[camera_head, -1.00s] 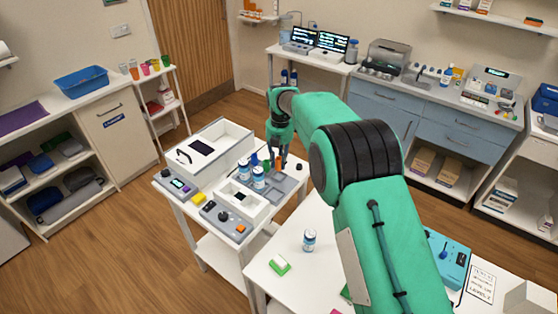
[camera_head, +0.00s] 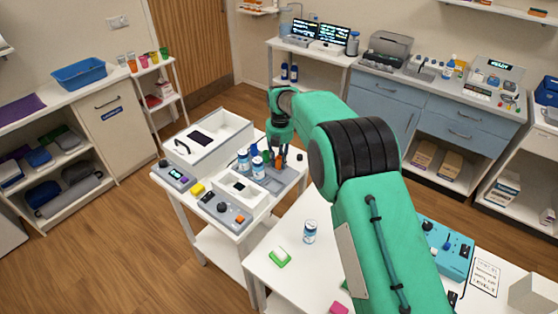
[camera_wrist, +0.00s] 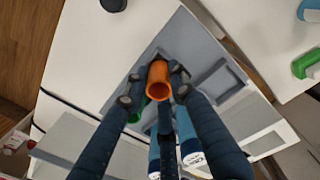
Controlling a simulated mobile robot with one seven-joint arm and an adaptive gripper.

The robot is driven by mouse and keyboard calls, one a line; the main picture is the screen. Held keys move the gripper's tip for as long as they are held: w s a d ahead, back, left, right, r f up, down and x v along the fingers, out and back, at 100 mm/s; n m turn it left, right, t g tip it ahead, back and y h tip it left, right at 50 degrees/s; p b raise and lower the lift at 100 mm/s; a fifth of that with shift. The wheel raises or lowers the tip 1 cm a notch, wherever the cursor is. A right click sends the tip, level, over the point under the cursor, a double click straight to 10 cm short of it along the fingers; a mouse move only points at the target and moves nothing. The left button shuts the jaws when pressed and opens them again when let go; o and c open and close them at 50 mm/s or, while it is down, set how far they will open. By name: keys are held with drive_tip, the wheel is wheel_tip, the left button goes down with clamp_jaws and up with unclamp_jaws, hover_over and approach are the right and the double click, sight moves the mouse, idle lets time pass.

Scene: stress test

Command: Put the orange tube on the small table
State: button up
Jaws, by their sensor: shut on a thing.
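My gripper (camera_head: 281,153) is over the white equipment table in the head view. The orange tube (camera_head: 279,163) shows as a small spot below the fingers in the head view. A grey rack tray (camera_wrist: 215,80) lies beneath it; I cannot tell whether the tube's lower end is clear of it. A green tube (camera_wrist: 137,113) is beside the fingers, partly hidden. Which table is the small table is not clear.
Blue-white bottles (camera_head: 250,163) stand close to the gripper, beside a white box (camera_head: 212,139). The white table in front (camera_head: 270,255) holds a bottle (camera_head: 310,232) and a green-white block (camera_head: 279,257). A narrow stand (camera_head: 162,77) with coloured cups is at the back left.

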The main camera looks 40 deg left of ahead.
sight(279, 168)
drive_tip(key=shift+s+d+f, duration=0.1)
drive_tip(key=shift+f, duration=0.5)
idle(0.3)
drive_tip(key=shift+s+d+f, duration=0.2)
drive_tip(key=shift+f, duration=0.65)
drive_tip(key=o, duration=1)
drive_tip(key=shift+o, duration=0.6)
drive_tip(key=shift+w+f, duration=0.1)
drive_tip(key=shift+f, duration=0.15)
drive_tip(key=shift+r, duration=0.2)
wheel_tip(279, 168, up, 13)
drive_tip(key=shift+w+a+f, duration=0.1)
drive_tip(key=shift+w+a, duration=0.05)
